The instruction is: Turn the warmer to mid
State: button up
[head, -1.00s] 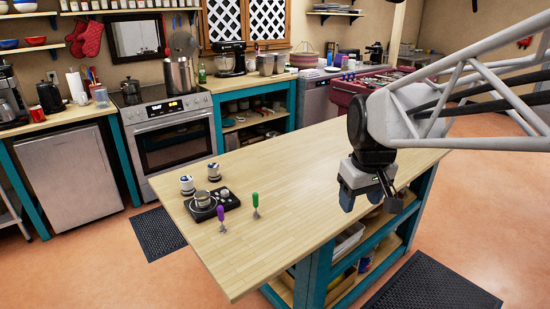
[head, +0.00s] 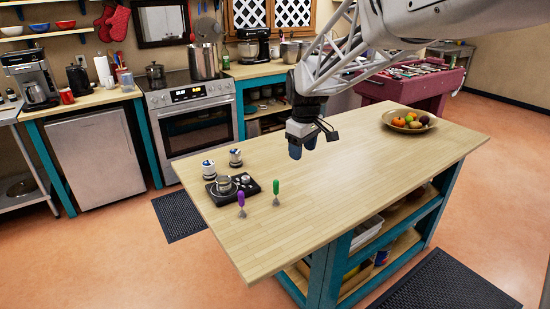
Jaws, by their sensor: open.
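The warmer (head: 232,200) is a small black unit on the left part of the wooden island top (head: 330,200). A round metallic item (head: 224,184) sits on its left part, and a silver knob (head: 244,178) shows on its right part. The knob's setting is too small to read. My gripper (head: 302,150) hangs above the island, up and to the right of the warmer, clear of it. It points down, is open and holds nothing that I can see.
A fruit bowl (head: 409,121) is at the far right. The middle of the island is clear.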

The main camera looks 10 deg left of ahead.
jog(key=w+a+f+n, duration=0.3)
jog(key=w+a+f, duration=0.3)
jog(key=a, duration=0.5)
jog(key=n, duration=0.3)
send_over(246, 177)
jog(key=shift+g, duration=0.4)
notch_tip(246, 177, down, 6)
jog(key=shift+a+r, duration=0.1)
jog(key=shift+s, duration=0.1)
jog(key=shift+f, duration=3.9)
jog(key=c, duration=0.9)
jog(key=shift+c, duration=0.2)
